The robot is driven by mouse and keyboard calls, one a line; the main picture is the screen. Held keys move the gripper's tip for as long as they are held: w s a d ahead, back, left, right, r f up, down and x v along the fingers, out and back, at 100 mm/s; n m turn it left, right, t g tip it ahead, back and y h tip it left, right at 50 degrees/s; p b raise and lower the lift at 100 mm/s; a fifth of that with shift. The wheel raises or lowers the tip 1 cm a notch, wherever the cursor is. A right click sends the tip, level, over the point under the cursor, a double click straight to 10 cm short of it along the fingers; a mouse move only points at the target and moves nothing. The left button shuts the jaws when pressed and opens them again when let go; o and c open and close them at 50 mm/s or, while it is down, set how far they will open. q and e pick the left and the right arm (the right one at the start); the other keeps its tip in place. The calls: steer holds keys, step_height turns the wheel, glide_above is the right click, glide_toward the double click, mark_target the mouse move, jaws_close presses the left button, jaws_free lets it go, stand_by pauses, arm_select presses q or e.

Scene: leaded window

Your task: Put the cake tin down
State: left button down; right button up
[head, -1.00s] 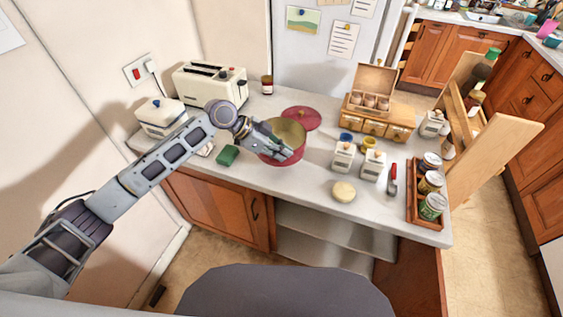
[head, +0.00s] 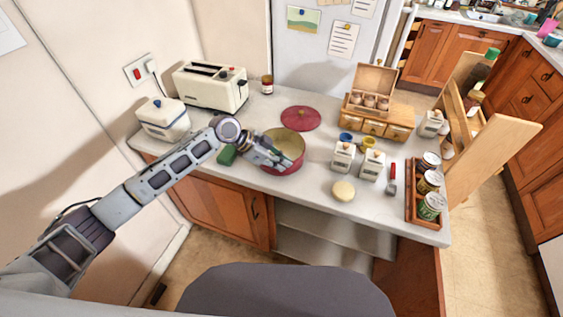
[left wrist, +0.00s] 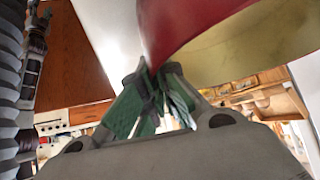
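The cake tin (head: 290,168) is round and open, red outside and gold inside. It is upright near the counter's front edge. I cannot tell whether its base touches the counter. My left gripper (head: 280,160) reaches over it from the left, its fingers at the rim. In the left wrist view, the tin's wall (left wrist: 185,28) runs down between the two green-padded fingertips (left wrist: 157,76), which pinch its edge. A matching red lid (head: 300,118) lies flat on the counter behind the tin. My right gripper is in neither view.
The counter (head: 310,190) also bears a green sponge (head: 227,155) left of the tin, beside my forearm. Two white canisters (head: 343,157) stand close to its right, with a round cream-coloured item (head: 343,191) in front of them. A toaster (head: 210,87) and white bin (head: 162,119) stand left.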

arm_select(q)
steer(key=c, duration=2)
jaws_free()
steer(key=shift+f, duration=0.1)
steer(key=shift+c, duration=0.2)
steer(key=o, duration=0.4)
steer(key=b+v, duration=0.1)
steer(key=v, duration=1.1)
